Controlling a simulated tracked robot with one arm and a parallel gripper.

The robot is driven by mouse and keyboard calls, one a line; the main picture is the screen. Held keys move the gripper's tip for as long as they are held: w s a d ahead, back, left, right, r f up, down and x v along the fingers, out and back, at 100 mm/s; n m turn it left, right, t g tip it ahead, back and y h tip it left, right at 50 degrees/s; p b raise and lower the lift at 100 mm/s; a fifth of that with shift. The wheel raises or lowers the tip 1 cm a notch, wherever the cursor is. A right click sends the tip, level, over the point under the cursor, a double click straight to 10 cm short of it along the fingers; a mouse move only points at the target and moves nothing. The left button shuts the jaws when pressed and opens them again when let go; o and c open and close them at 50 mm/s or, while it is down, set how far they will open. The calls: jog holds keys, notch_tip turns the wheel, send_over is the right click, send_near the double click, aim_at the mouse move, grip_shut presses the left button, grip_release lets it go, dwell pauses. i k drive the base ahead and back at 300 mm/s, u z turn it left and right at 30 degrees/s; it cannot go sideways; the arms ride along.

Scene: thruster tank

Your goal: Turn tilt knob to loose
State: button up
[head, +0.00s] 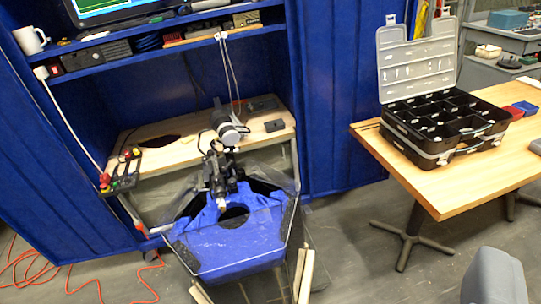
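A hexagonal tank (180,246) with clear walls and a blue lining stands at the centre. A dark thruster assembly (218,172) with a silvery tip hangs over the tank's back part. A grey and black cylinder (226,126) sits above it at the bench's front edge, and the two appear joined. No separate tilt knob can be made out at this size, so its setting cannot be read. I cannot make out my gripper anywhere in the picture.
A wooden bench (178,157) stands behind the tank, under a blue shelf (130,37). A table (440,192) with an open organiser case (445,125) is at the right. Orange cable (90,284) lies at lower left. A grey object (494,280) is at lower right. Floor between tank and table looks clear.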

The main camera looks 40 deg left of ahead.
aim_at(232, 181)
jog(key=u, duration=0.3)
jog(key=i, duration=1.35)
jog(key=u, duration=1.05)
jog(key=i, duration=0.45)
jog(key=u, duration=0.25)
jog(key=k, duration=0.9)
jog(key=u, duration=0.2)
jog(key=i, duration=0.9)
jog(key=z, duration=0.1)
